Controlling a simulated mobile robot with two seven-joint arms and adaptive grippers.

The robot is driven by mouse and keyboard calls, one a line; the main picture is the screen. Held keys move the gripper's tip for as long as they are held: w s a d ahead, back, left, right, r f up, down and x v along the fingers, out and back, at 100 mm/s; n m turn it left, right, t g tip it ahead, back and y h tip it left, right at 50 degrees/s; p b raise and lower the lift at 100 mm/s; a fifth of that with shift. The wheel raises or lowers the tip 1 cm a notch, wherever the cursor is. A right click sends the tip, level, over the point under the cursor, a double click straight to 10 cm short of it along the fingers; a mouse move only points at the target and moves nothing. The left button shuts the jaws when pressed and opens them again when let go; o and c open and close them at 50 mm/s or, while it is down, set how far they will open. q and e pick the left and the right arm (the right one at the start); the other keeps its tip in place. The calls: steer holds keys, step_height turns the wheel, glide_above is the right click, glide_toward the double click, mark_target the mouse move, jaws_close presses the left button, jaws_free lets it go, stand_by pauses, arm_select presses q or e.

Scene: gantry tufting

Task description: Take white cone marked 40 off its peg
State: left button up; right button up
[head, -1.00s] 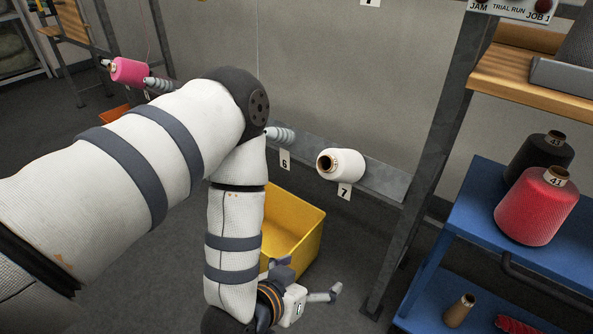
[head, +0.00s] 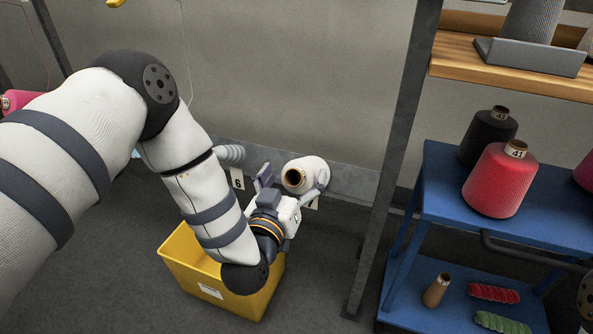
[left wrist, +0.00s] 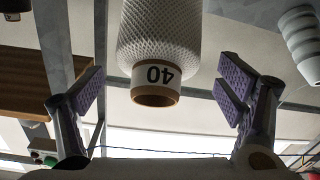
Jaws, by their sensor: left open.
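The white cone marked 40 (head: 309,168) sits on its peg on the grey rail, above the number 7 plate. In the left wrist view the cone (left wrist: 158,48) hangs upside down in the picture, its "40" label and brown core end between the fingers. My left gripper (head: 292,187) is open, with one finger to the left of the cone and the other at its lower right in the head view. In the left wrist view the open purple-padded fingers (left wrist: 160,95) stand apart from the cone on both sides. My right gripper is not in view.
An empty grey peg (head: 231,153) at number 6 is left of the cone. A yellow bin (head: 215,286) stands below my left arm. A blue cart (head: 440,205) at right bears a red cone (head: 497,182) and a black cone (head: 488,135). A dark post (head: 388,180) stands between.

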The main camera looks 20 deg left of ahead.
mark_target(299, 167)
arm_select(q)
steer(key=shift+w, duration=1.75)
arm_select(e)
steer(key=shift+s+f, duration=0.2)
arm_select(q)
steer(key=c, duration=1.7)
steer(key=shift+s+r+p, duration=0.35)
steer(key=shift+s+r, duration=0.1)
steer(key=shift+s, duration=0.05)
steer(key=shift+c, duration=0.3)
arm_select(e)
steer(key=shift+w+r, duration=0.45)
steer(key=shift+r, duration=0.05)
